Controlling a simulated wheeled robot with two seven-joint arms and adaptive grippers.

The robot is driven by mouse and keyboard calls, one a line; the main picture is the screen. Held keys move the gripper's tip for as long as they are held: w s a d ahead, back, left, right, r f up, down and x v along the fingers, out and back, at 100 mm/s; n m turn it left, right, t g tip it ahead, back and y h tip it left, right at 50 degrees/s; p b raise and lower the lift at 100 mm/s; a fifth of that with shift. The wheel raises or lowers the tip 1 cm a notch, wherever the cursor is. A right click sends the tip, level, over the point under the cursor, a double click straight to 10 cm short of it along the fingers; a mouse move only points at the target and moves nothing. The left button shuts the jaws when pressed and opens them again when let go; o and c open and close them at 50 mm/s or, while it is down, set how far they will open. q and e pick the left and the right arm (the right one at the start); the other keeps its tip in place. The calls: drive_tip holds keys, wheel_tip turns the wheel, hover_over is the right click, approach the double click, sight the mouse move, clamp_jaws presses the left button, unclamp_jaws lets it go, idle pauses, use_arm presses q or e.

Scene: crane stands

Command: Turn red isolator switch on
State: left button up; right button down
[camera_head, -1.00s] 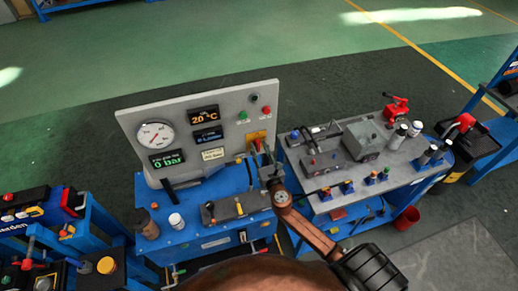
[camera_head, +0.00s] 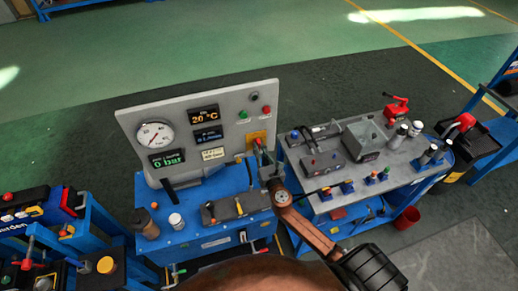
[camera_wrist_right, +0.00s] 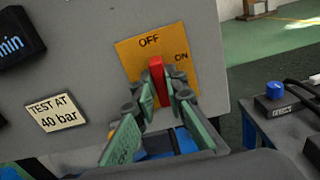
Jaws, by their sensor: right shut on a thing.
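The red isolator switch (camera_wrist_right: 158,80) sits on a yellow-orange plate marked OFF at the top and ON to the right. Its red handle stands about upright, near the OFF mark, in the right wrist view. My right gripper (camera_wrist_right: 160,95) is shut on the handle, one finger on each side. In the head view my right gripper (camera_head: 262,160) reaches up to the yellow plate (camera_head: 258,136) at the right end of the grey panel and hides most of the switch. My left gripper is not in view.
The grey panel (camera_head: 220,95) carries a round gauge (camera_head: 155,135), displays, and green and red buttons. A blue bench (camera_head: 200,235) with loose tools stands below it. A grey-topped bench (camera_head: 340,190) with several devices stands close on the right.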

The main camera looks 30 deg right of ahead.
drive_tip(key=shift+s+d+f+m+b, duration=0.15)
drive_tip(key=shift+m+b, duration=0.45)
drive_tip(key=shift+m, duration=2.3)
drive_tip(key=shift+w+d+f+m+b, duration=0.1)
drive_tip(key=shift+m+b, duration=0.45)
drive_tip(key=shift+m, duration=2.35)
drive_tip(key=shift+s+d+f+m+b, duration=0.15)
drive_tip(key=shift+m+b, duration=0.45)
drive_tip(key=shift+m, duration=2.3)
drive_tip(key=shift+w, duration=0.1)
drive_tip(key=c, duration=2)
unclamp_jaws()
drive_tip(key=shift+o, duration=0.2)
drive_tip(key=v, duration=1.2)
drive_tip(key=shift+f, duration=0.1)
